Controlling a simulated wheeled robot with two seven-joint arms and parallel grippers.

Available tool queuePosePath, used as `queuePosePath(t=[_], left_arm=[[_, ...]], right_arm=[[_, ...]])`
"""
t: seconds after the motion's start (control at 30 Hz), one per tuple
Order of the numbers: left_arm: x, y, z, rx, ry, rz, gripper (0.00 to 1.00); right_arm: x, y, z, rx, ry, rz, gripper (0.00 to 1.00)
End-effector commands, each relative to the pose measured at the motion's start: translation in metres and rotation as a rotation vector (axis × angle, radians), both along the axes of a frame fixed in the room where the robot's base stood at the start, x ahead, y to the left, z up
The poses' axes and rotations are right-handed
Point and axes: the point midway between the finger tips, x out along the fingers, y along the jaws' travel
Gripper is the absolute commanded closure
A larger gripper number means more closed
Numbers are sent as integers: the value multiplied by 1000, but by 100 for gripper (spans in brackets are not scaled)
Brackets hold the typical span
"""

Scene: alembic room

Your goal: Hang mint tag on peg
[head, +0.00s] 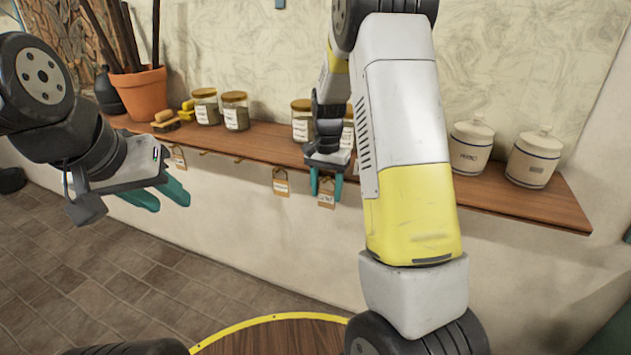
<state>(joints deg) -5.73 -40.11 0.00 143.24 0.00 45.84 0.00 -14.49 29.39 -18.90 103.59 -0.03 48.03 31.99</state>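Small brown tags with pale labels hang along the front edge of the wooden shelf. One tag (327,198) is at my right gripper (326,187), whose teal fingers stand on either side of it; its label is too small to read surely as mint. I cannot tell whether the fingers press on it or only surround it. Another tag (281,184) hangs just left, and a third tag (179,158) hangs further left. Bare pegs (238,160) stick out between them. My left gripper (158,196) is open and empty, in front of the wall at the left.
The shelf (500,203) carries glass jars (236,112), white lidded canisters (470,147), a terracotta pot (138,92) and a brush (164,119). A round wooden table (270,340) with a yellow rim is at the bottom. My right arm hides part of the shelf.

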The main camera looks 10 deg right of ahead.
Motion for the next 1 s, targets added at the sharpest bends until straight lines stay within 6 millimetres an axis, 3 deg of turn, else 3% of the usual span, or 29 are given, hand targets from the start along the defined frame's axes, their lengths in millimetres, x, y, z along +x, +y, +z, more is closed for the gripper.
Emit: queuePosePath(t=[0.03, 0.1, 0.47, 0.8, 1.0], left_arm=[[0, 0, 0, 0, 0, 0, 64], [0, 0, 0, 0, 0, 0, 64], [0, 0, 0, 0, 0, 0, 64], [0, 0, 0, 0, 0, 0, 64], [0, 0, 0, 0, 0, 0, 64]], right_arm=[[0, 0, 0, 0, 0, 0, 38], [0, 0, 0, 0, 0, 0, 29], [1, 0, 5, 0, -1, 0, 29], [1, 0, 59, 1, -3, 0, 29], [-2, 0, 80, 5, -6, 5, 29]])
